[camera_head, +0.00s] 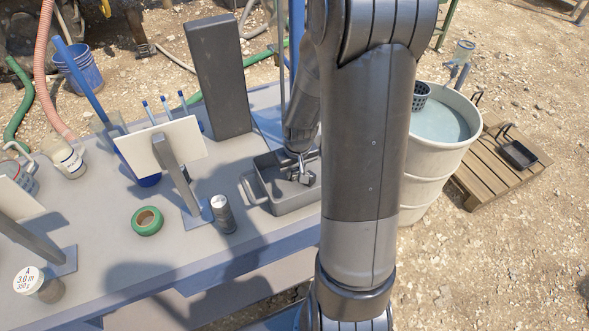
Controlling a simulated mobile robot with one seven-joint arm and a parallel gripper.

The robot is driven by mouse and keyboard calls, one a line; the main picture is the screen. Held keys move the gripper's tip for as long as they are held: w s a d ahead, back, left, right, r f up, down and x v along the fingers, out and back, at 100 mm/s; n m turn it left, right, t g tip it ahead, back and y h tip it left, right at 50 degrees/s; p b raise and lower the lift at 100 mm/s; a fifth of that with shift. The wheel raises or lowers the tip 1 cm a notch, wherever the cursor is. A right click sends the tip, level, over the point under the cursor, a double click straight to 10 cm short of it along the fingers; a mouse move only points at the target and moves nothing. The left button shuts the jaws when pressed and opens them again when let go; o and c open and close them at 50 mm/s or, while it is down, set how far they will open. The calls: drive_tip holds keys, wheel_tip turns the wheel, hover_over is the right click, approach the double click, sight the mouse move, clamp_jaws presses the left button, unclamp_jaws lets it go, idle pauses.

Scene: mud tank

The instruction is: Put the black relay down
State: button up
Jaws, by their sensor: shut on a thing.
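My gripper (303,176) points down into a grey metal tray (297,204) with a side handle, at the right end of the grey bench. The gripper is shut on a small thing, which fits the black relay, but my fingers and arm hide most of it. I cannot make out its outline or whether it touches the tray floor. My forearm covers the tray's right side.
A tall dark block (219,75) stands behind the tray. A grey cylinder (222,213), a green tape roll (147,220) and a white panel on a stand (183,146) are to the left. A white barrel of water (438,150) stands right.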

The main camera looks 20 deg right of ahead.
drive_tip(key=shift+f, duration=0.15)
drive_tip(key=o, duration=1)
drive_tip(key=shift+c, duration=0.2)
wheel_tip(320, 180, up, 12)
drive_tip(key=s, duration=0.2)
drive_tip(key=s+a+r+t, duration=0.2)
drive_tip(key=s+a+r, duration=0.2)
drive_tip(key=s+r, duration=0.3)
drive_tip(key=s+a+r+t, duration=0.1)
drive_tip(key=s+a+r, duration=0.4)
drive_tip(key=s+r, duration=0.3)
drive_tip(key=shift+a+r+t, duration=0.2)
drive_tip(key=shift+r+t, duration=0.2)
drive_tip(key=shift+r, duration=0.2)
drive_tip(key=shift+s, duration=0.1)
